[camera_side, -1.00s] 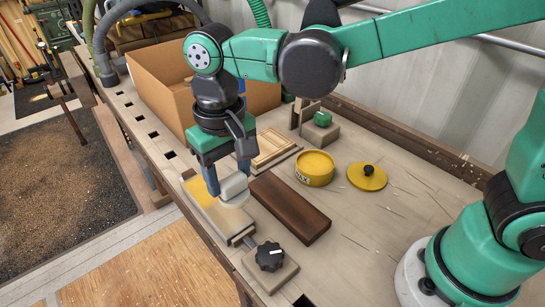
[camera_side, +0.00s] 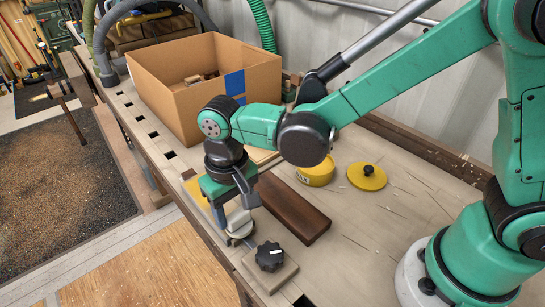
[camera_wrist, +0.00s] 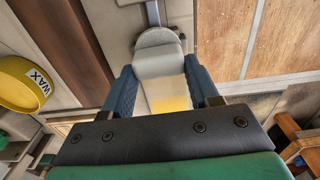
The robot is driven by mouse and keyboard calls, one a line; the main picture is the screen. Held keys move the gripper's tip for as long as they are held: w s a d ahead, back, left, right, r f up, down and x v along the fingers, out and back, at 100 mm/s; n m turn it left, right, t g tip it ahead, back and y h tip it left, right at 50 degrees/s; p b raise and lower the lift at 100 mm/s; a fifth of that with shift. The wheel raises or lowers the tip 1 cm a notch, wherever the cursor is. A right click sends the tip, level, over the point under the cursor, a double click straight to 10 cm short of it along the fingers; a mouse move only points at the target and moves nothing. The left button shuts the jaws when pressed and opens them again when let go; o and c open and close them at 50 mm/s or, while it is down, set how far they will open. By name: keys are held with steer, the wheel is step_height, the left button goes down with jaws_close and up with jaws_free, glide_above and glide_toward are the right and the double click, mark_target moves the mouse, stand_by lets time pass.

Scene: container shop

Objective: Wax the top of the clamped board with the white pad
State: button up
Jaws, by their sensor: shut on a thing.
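The clamped board (camera_side: 193,190) is pale and yellowish and lies along the bench's left edge, mostly hidden under my arm in the side view. My gripper (camera_side: 232,213) is shut on the white pad (camera_side: 239,218), over the board's near end beside the clamp. In the wrist view the pad (camera_wrist: 158,63) sits between the blue fingers. Below it a strip of the board (camera_wrist: 168,95) shows, whitish with a yellow patch. Whether the pad touches the board is hard to tell. The clamp's black knob (camera_side: 269,257) stands just beyond the board's near end.
A dark brown board (camera_side: 293,208) lies right of the clamped one. The open yellow wax tin (camera_side: 316,172) and its yellow lid (camera_side: 367,177) stand further right. A large cardboard box (camera_side: 205,99) is behind. The bench at front right is clear up to my base.

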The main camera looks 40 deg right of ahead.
mark_target(235, 210)
steer(key=shift+w, duration=0.85)
steer(key=shift+w+f, duration=0.15)
steer(key=shift+w, duration=2.9)
steer(key=shift+s, duration=3.55)
steer(key=shift+s+r, duration=0.2)
steer(key=shift+r, duration=0.55)
steer(key=shift+s+r, duration=0.15)
steer(key=shift+r, duration=3.1)
steer(key=s+d+r, duration=0.5)
steer(key=d, duration=0.4)
steer(key=s+d+r, duration=0.5)
steer(key=d, duration=0.4)
steer(key=f, duration=2)
steer(key=shift+d, duration=0.2)
